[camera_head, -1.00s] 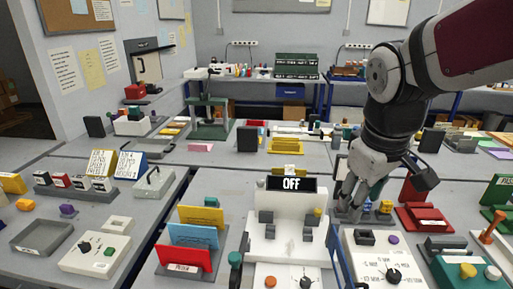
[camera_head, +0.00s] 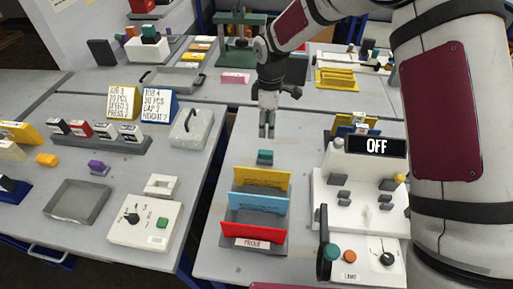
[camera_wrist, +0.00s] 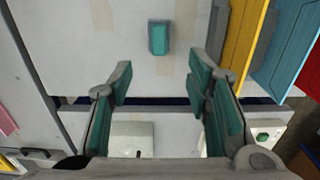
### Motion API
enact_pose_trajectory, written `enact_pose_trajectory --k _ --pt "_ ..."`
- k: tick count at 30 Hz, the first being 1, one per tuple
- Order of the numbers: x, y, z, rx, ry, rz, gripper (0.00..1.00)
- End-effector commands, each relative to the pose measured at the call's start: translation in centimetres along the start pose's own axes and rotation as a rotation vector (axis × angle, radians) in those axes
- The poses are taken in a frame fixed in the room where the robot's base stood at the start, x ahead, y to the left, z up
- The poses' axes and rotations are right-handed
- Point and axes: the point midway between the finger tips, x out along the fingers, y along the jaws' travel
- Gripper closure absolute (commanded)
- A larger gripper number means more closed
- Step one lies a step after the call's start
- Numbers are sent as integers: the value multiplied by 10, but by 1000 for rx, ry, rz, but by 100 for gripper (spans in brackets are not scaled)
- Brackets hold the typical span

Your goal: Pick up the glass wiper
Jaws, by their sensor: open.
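A small teal block with a dark grey base (camera_head: 265,157) lies on the grey table behind the yellow panel; it seems to be the glass wiper, though no label shows. It also shows in the wrist view (camera_wrist: 159,38), upper centre, ahead of the fingertips and untouched. My gripper (camera_head: 267,130) points down over the table, just behind the block in the head view. In the wrist view my gripper (camera_wrist: 160,78) has its teal-padded fingers spread wide with nothing between them.
A rack with yellow (camera_head: 262,180), blue (camera_head: 258,202) and red (camera_head: 250,232) panels stands close in front of the block. A white machine with an OFF display (camera_head: 377,146) is to the right. A gap between tables runs at left. Bare tabletop (camera_head: 225,150) lies left of the block.

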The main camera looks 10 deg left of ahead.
Motion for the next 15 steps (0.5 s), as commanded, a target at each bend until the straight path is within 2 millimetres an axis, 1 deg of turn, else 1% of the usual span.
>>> enact_pose_trajectory --k 5,9,12,15 --pt "27 0 0 -2 -2 -4 55" --pt "55 0 0 -3 -2 -4 55" --pt "70 0 0 -2 -1 -3 55" --pt "80 0 0 -1 -1 -2 55"
